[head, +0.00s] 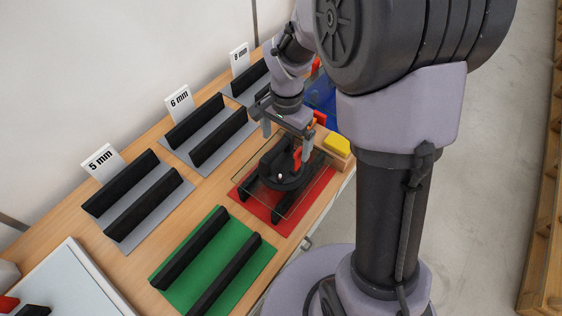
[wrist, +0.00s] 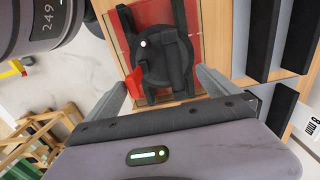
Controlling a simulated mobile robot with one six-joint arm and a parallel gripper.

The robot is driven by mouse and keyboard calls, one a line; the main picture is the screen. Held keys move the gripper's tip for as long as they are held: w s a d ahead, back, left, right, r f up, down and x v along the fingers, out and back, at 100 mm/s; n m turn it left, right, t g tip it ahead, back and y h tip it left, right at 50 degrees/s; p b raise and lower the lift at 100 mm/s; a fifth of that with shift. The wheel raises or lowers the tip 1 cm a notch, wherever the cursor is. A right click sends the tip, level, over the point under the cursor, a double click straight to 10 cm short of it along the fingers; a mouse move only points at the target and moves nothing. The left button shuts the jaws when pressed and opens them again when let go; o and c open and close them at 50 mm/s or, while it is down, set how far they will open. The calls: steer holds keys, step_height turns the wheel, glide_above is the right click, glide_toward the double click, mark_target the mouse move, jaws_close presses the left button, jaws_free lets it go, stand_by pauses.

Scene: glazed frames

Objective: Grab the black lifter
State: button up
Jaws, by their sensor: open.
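The black lifter (head: 279,172) is a round suction cup with a bar handle and an orange-red lever. It sits on a clear glass pane (head: 262,199) over black rails on a red mat (head: 318,192). In the wrist view the lifter (wrist: 172,58) is at top centre, with its lever at lower left. My gripper (head: 287,141) is open and empty, just above the lifter toward its far side. In the wrist view my gripper's (wrist: 162,84) fingers are spread to either side of the handle's near end, with no visible contact.
A green mat (head: 214,262) with empty black rails lies in front. Grey racks labelled 5 mm (head: 154,208), 6 mm (head: 227,153) and 8 mm (head: 236,88) stand along the wall. A yellow pad (head: 337,146) on a wooden block and a blue bin (head: 322,98) are close beside the gripper.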

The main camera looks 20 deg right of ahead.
steer(key=b, duration=0.1)
glide_above(286, 166)
step_height(286, 166, down, 6)
steer(key=shift+r, duration=0.1)
steer(key=c, duration=2.1)
